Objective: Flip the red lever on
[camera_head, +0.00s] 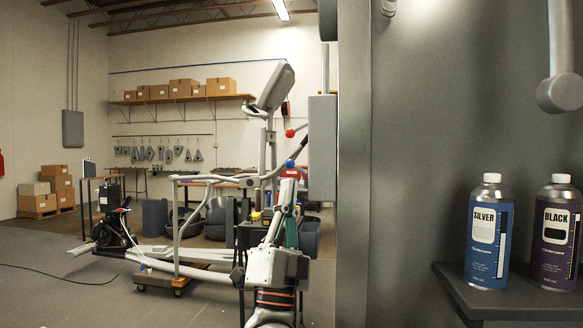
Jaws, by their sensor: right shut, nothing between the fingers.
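The red lever (289,133) is a red ball on a short thin rod that sticks out left from a grey box (322,150). Its rod slopes slightly up from the ball to the box. Just below it, a blue ball lever (290,163) hangs lower on a more tilted rod. My right gripper (287,186) points up from the lower middle of the picture, below both balls. It is shut and empty, and appears apart from the red ball. The picture does not clearly show its depth from the levers. My left gripper is not in view.
An elliptical machine (180,225) stands on the floor behind my right arm. A large grey panel (352,200) rises right of the lever box. Silver (489,235) and black (555,235) paint bottles stand on a shelf (510,303) at right. Floor at left is mostly open.

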